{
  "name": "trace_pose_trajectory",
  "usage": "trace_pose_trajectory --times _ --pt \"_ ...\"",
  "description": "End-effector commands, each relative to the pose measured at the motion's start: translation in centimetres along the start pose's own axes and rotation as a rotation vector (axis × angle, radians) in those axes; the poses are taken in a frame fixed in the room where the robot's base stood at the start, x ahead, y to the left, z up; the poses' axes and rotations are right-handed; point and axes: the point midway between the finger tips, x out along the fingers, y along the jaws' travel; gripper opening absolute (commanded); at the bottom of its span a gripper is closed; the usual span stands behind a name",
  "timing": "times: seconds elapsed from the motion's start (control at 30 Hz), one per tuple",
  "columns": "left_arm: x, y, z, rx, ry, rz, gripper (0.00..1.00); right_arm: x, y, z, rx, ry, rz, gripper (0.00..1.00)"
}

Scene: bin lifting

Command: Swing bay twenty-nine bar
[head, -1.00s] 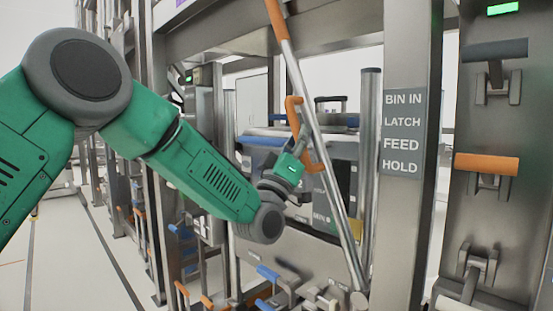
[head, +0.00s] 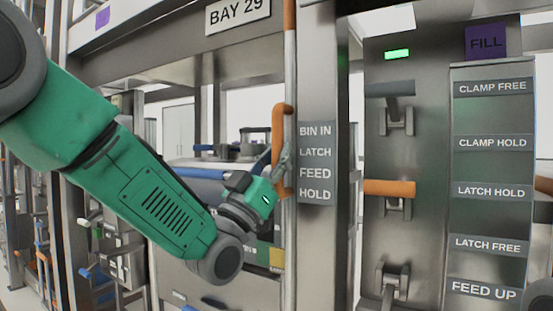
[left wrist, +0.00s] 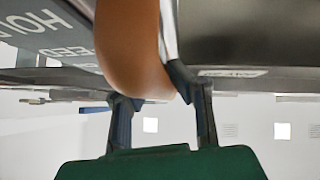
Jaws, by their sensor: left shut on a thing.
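The bay's swing bar (head: 290,75) is a long metal pole with an orange sleeve at its top and an orange handle (head: 279,115) on its side. It stands nearly upright beside the frame post, under the "BAY 29" sign (head: 238,13). My left gripper (head: 282,160) is shut on the orange handle. In the left wrist view the orange handle (left wrist: 128,45) passes between the two dark fingers (left wrist: 160,105). The bar's lower end is cut off by the picture edge.
The post right of the bar carries a "BIN IN / LATCH / FEED / HOLD" plate (head: 317,162). Further right is a panel with a dark lever (head: 390,89), an orange lever (head: 389,187) and a label column (head: 490,190). A green light (head: 397,54) is lit above.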

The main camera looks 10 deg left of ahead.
Motion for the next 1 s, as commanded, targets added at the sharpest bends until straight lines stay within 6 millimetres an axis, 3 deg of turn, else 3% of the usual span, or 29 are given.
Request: trace_pose_trajectory --times 0.2,0.23,0.27,0.3,0.67,0.77,1.0 --pt "0.2 0.5 -0.3 0.0 0.01 0.011 0.0 0.0 0.0 0.0 0.0 0.0 0.0 0.78" --pt "0.2 0.6 -0.3 -0.001 0.01 0.012 0.26 0.0 0.0 0.0 0.0 0.0 0.0 0.78" --pt "0.2 0.5 -0.3 -0.001 0.01 0.011 0.36 0.0 0.0 0.0 0.0 0.0 0.0 0.78" --pt "0.1 0.5 -0.3 -0.001 0.009 0.011 0.39 0.0 0.0 0.0 0.0 0.0 0.0 0.78" --pt "-0.3 0.1 0.4 -0.003 -0.001 0.004 0.39 -0.1 0.0 0.2 0.0 0.002 0.0 0.78" --pt "-1.6 0.1 0.4 -0.003 -0.003 0.003 0.39 -0.1 0.0 0.2 0.0 0.003 0.0 0.78" --pt "-6.6 0.1 0.4 -0.004 -0.004 0.002 0.39 -0.1 0.0 0.1 0.0 0.003 0.0 0.78"
